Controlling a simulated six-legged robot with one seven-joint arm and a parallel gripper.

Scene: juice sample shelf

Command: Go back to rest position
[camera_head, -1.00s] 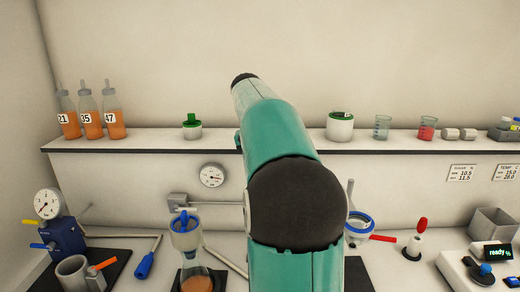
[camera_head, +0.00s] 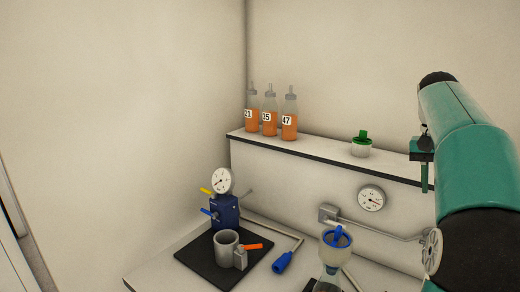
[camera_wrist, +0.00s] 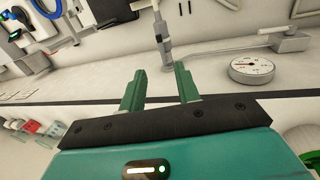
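My gripper shows in the wrist view (camera_wrist: 160,84) with its two green fingers apart and nothing between them. Behind the fingers are a grey fitting, a shelf edge and a wall dial (camera_wrist: 251,69). In the head view my teal arm rises at the right edge.
Juice bottles 21 (camera_head: 252,118), 35 (camera_head: 270,122) and 47 (camera_head: 289,122) stand on the shelf (camera_head: 330,155), left of a green-lidded jar (camera_head: 361,146). Below are a blue gauge device (camera_head: 225,211), a grey cup (camera_head: 226,243) and a blue-topped funnel (camera_head: 336,240). The left wall is bare.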

